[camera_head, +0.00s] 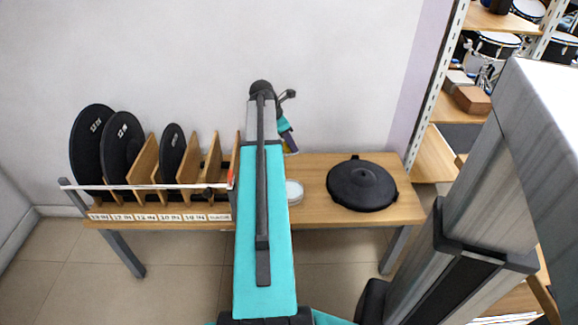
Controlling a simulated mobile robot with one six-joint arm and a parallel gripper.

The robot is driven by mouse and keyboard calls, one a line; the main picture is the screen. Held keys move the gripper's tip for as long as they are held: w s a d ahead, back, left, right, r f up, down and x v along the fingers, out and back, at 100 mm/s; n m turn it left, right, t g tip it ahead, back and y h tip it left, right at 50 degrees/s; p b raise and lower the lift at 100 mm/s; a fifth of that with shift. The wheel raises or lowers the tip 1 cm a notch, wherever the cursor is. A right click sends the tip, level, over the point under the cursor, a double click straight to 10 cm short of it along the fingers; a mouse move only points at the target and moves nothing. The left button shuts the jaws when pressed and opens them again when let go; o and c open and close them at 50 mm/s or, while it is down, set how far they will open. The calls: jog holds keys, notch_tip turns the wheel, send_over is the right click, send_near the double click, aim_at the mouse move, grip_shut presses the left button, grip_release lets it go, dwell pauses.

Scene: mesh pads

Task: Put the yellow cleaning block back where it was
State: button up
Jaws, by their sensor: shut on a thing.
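My gripper (290,146) is beyond the far end of my teal arm, above the back of the wooden bench (315,218). It is small in view and partly hidden by the arm. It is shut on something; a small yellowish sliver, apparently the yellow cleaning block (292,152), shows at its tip. Most of that piece is hidden or too small to make out. I cannot tell whether it touches the bench.
A black round pad (362,184) lies on the bench's right side. A small white round thing (294,191) lies beside my arm. A rack with wooden dividers (187,165) and several black discs (93,148) fills the left. Shelves (432,156) stand at right.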

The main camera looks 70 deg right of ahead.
aim_at(284, 149)
jog(key=shift+f+b, duration=0.35)
jog(key=shift+f, duration=1.25)
jog(key=shift+f+b, duration=0.8)
jog(key=shift+f, duration=1.7)
jog(key=shift+f, duration=0.1)
jog(key=o, duration=0.9)
jog(key=p+v, duration=0.3)
jog(key=v, duration=0.9)
